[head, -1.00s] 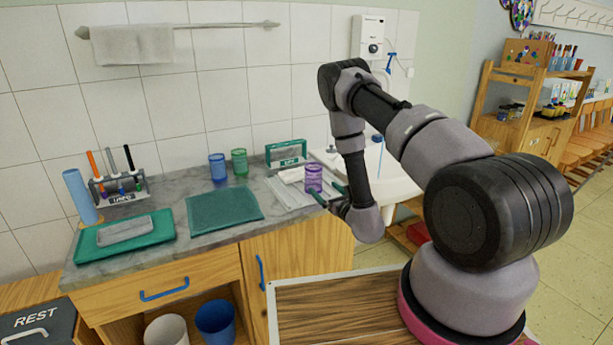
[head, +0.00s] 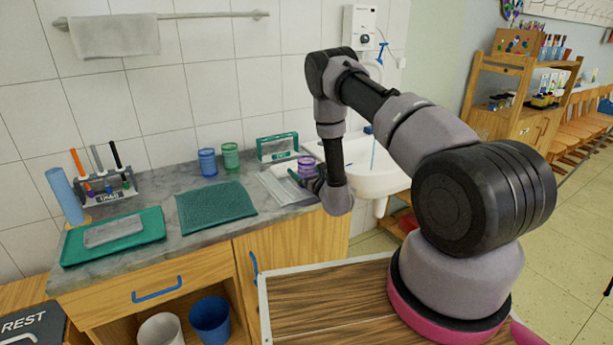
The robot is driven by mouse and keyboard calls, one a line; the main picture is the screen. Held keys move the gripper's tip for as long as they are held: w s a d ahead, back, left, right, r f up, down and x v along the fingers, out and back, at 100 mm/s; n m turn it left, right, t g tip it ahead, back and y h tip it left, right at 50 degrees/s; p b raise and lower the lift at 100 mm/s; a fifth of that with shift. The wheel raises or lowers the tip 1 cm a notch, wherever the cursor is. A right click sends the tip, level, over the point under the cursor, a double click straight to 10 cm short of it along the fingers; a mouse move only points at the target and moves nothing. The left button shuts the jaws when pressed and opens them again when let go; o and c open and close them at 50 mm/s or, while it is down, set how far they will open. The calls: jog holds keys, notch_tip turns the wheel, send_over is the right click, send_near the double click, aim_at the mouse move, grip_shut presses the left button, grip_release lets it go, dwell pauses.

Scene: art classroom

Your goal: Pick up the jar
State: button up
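The nearest jar to my gripper is a small see-through purple one (head: 306,164), at the right end of the counter near the sink. My gripper (head: 308,178) is low at this jar, with its dark greenish fingers at the jar's lower part. They hide that part, and I cannot tell whether they are closed on it or still apart around it. A blue jar (head: 207,162) and a green jar (head: 230,157) stand side by side at the back of the counter, away from my gripper.
A white sink (head: 378,178) is right of the jar. A teal-framed stand (head: 278,147) is behind it, and a pale tray (head: 280,190) is beside it. A green mat (head: 215,207), a teal tray (head: 115,252) and a marker rack (head: 108,186) lie further left on the counter.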

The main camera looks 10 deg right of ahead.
jog(key=shift+w+a, duration=0.1)
jog(key=shift+w, duration=0.2)
jog(key=c, duration=1.4)
